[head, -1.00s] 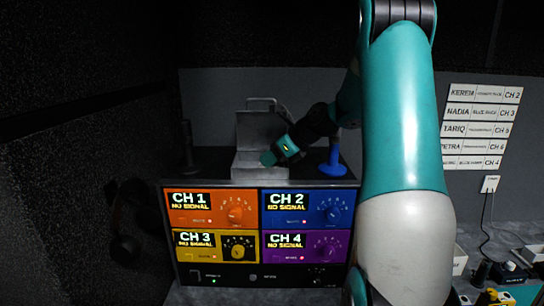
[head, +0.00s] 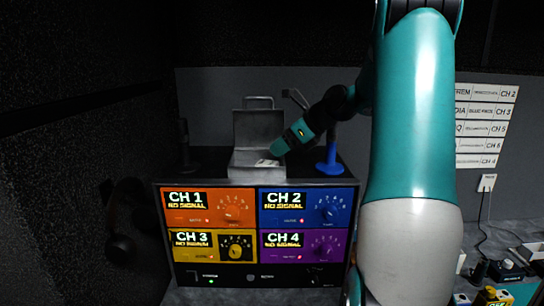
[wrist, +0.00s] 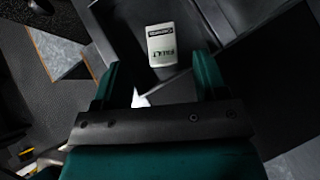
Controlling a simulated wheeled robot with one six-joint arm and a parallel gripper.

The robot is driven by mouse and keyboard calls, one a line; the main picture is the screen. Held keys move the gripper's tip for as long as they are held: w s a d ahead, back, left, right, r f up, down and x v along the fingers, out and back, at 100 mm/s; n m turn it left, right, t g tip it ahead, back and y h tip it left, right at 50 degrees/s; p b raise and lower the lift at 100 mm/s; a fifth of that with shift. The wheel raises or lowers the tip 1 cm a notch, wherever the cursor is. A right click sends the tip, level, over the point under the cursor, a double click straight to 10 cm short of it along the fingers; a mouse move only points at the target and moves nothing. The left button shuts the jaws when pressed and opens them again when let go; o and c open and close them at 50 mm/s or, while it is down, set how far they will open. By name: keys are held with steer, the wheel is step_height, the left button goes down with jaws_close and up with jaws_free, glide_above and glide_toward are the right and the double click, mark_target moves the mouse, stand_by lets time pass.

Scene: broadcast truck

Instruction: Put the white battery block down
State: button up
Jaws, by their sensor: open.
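The white battery block (wrist: 163,46) lies in the open grey case (head: 257,172) on top of the channel unit. It shows as a small white patch in the head view (head: 267,162). In the wrist view it bears a dark label and green lettering that seems to read FAULT. My gripper (wrist: 158,78) is open and empty, its two teal fingers apart from the block, which lies just beyond their tips. In the head view my gripper (head: 278,148) is over the right side of the case.
A blue stand (head: 330,160) is close to the right of the case. A dark post (head: 184,147) stands at the left. The channel unit (head: 258,232) has coloured panels with knobs. A cluttered bench (head: 510,270) is at the lower right.

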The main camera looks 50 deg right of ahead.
steer(key=v, duration=0.6)
steer(key=a+f+n+g+y, duration=0.3)
steer(key=a+n+g, duration=0.2)
steer(key=a+n, duration=1.95)
steer(key=s+a+f+n+g+h, duration=0.1)
steer(key=s+a+f+n+g, duration=0.1)
steer(key=s+a+n, duration=0.5)
steer(key=s+a+f+n+g+h, duration=0.1)
steer(key=s+a+f+n+g, duration=0.1)
steer(key=s+a+n, duration=0.6)
steer(key=shift+s+a+f, duration=0.4)
steer(key=shift+a+f, duration=0.2)
steer(key=shift+a, duration=0.6)
